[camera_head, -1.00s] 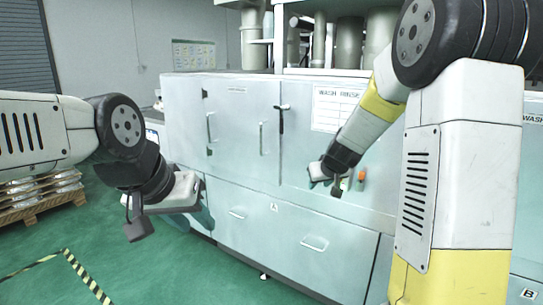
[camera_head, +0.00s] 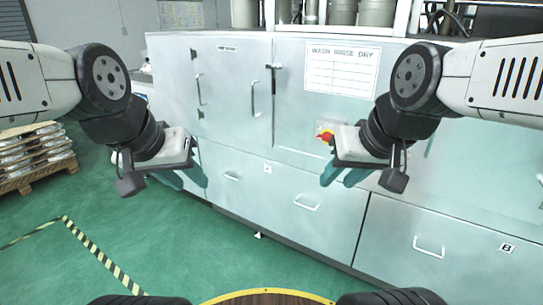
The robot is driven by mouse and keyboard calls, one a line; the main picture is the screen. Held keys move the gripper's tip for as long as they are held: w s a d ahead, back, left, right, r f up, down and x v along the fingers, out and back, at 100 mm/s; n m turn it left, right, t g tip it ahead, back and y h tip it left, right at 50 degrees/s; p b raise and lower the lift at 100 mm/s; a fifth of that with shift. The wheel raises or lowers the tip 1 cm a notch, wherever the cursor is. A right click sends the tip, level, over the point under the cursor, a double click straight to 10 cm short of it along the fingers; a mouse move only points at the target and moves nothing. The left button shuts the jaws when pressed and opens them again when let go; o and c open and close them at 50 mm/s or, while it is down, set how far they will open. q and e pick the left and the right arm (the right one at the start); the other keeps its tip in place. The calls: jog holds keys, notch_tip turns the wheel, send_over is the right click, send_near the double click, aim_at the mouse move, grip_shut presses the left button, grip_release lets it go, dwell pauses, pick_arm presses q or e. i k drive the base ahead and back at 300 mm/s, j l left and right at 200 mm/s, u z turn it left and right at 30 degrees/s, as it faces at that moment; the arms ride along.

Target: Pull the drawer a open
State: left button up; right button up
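Drawer A (camera_head: 268,194) is a wide, pale grey-green drawer front low on the machine cabinet, with a small A label (camera_head: 267,169). It looks closed, flush with the cabinet. It has a left pull handle (camera_head: 232,176) and a right pull handle (camera_head: 306,203). My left gripper (camera_head: 190,182) is open and empty, in front of the cabinet and left of the left handle in the picture. My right gripper (camera_head: 338,180) is open and empty, up and to the right of the right handle. Neither gripper touches a handle. The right fingers cover a bit of the drawer's upper right area.
Drawer B (camera_head: 470,248) with its own handle (camera_head: 429,248) is at the right. Cabinet doors with upright handles (camera_head: 254,99) are above drawer A. A red and yellow switch (camera_head: 325,135) sits near my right gripper. The green floor (camera_head: 190,240) in front is clear. A loaded pallet (camera_head: 30,170) stands far left.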

aim_at(291, 202)
jog(key=i+l, duration=0.15)
jog(key=l, duration=0.25)
jog(key=i+l, duration=0.15)
jog(key=l, duration=0.25)
jog(key=i+l, duration=0.15)
jog(key=l, duration=0.25)
jog(key=u, duration=0.05)
